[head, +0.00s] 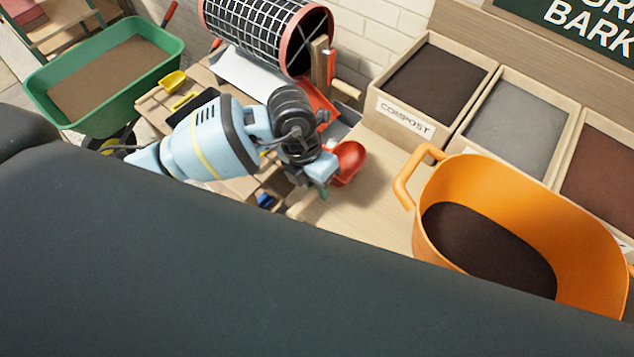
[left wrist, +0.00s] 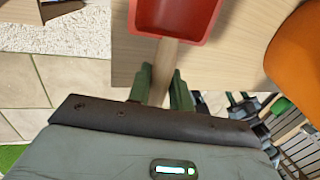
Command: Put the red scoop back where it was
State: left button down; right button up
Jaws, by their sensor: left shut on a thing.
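The red scoop (head: 349,161) shows in the head view just right of my left gripper (head: 318,182). In the left wrist view, the red scoop (left wrist: 176,18) has its open pan at the top edge. Its pale wooden handle runs down between the green fingers of my left gripper (left wrist: 160,88), which is shut on it. The scoop is over or near the pale wooden bench top (head: 365,200); I cannot tell if it touches. Its pan looks empty where visible. My right gripper is not in view.
An orange tub (head: 425,205) with dark soil stands at the right. Compost (head: 435,80), grey (head: 515,125) and reddish-brown (head: 605,175) bins line the wall. A mesh drum (head: 265,30) stands behind my left arm. A green trough (head: 150,105) and yellow scoop (head: 172,82) are at the left.

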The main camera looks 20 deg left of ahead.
pick_arm(q)
jog(key=c, duration=1.3)
grip_release()
jog(key=shift+f, duration=0.1)
jog(key=shift+o, duration=0.2)
jog(key=v, duration=1.2)
jog(key=shift+p, duration=0.4)
